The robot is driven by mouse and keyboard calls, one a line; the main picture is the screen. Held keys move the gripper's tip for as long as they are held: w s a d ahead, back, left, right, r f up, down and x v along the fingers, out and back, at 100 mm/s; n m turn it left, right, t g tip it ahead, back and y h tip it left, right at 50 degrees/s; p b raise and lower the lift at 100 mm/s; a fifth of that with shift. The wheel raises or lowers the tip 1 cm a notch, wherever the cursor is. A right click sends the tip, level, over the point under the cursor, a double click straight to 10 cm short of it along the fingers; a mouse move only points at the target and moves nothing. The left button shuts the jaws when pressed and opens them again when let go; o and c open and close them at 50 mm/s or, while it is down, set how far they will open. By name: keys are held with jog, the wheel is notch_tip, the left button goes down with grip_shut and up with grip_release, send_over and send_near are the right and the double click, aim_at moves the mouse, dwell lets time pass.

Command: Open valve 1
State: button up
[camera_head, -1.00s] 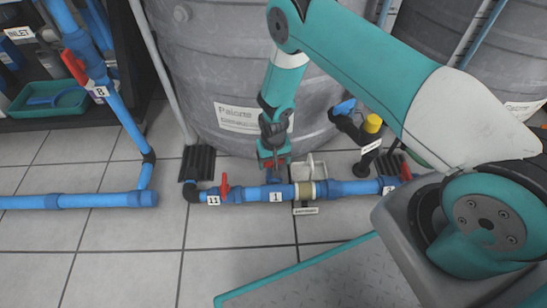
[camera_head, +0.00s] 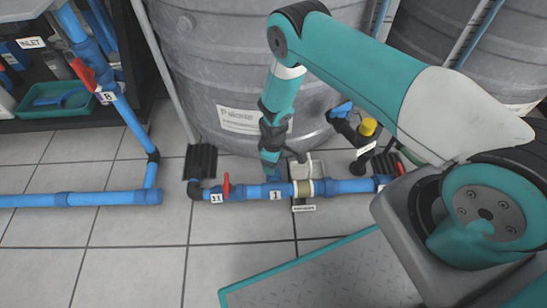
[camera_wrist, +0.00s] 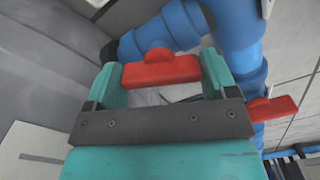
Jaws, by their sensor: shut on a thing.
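Valve 1 sits in the blue floor pipe by the label "1" (camera_head: 275,195) in the head view. My gripper (camera_head: 270,164) points down right over it, and the red handle is hidden there behind my jaws. In the wrist view the red handle (camera_wrist: 160,69) lies between the two teal fingers of my gripper (camera_wrist: 161,80). The jaws are shut on it, one finger at each end. Blue pipe fittings (camera_wrist: 166,27) show just behind the handle.
A second red handle (camera_head: 226,185) stands upright left of valve 1, by the label "11" (camera_head: 216,198). A grey tank (camera_head: 220,60) rises close behind. A yellow-capped fitting (camera_head: 368,127) stands to the right. The tiled floor (camera_head: 130,255) in front is clear.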

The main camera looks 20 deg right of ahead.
jog(key=n, duration=0.4)
jog(key=shift+a+n+p, duration=0.1)
jog(key=shift+n+p, duration=0.2)
jog(key=shift+p, duration=0.1)
dwell(0.4)
jog(key=o, duration=0.8)
jog(key=shift+o, duration=0.2)
jog(key=shift+r, duration=0.1)
notch_tip(320, 180, up, 17)
jog(key=p, duration=0.8)
jog(key=shift+r, duration=0.15)
